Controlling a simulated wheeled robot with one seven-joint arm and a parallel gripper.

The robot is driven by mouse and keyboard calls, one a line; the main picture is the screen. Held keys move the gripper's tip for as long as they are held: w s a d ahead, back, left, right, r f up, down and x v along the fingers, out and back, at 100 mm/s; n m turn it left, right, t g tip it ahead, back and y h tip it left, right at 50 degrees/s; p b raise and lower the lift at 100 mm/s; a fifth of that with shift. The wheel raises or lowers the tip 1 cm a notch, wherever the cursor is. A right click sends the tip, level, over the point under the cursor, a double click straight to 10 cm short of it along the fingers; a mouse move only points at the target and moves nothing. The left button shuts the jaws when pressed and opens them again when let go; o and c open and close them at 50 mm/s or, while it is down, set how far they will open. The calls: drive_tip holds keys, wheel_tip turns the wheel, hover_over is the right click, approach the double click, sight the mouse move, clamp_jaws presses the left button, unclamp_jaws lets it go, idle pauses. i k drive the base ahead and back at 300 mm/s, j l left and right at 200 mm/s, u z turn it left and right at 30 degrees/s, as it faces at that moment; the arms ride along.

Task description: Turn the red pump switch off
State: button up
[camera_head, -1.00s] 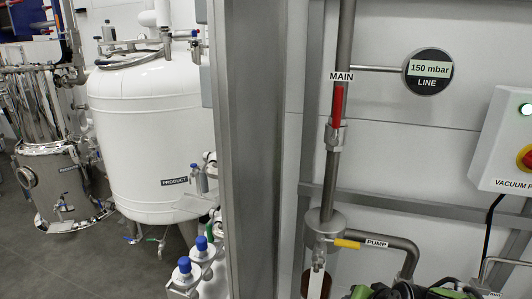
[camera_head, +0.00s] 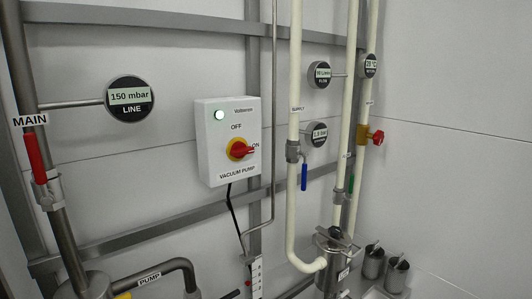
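The red pump switch (camera_head: 240,150) is a red rotary handle on a yellow disc, on the front of a white vacuum pump box (camera_head: 218,168) on the wall. Its handle points right, toward the "ON" label; the "OFF" label is above it. A green lamp (camera_head: 219,115) is lit at the box's upper left. The box is labelled "VACUUM PUMP". My gripper is not in view.
At left are the main pipe with a red lever (camera_head: 36,158) and a gauge (camera_head: 130,99) reading 150 mbar. At right are cream pipes with a blue lever (camera_head: 304,177), a red knob (camera_head: 377,138) and small gauges. Metal frame bars cross the wall.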

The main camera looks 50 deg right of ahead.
sight(238, 150)
drive_tip(key=z, duration=1.35)
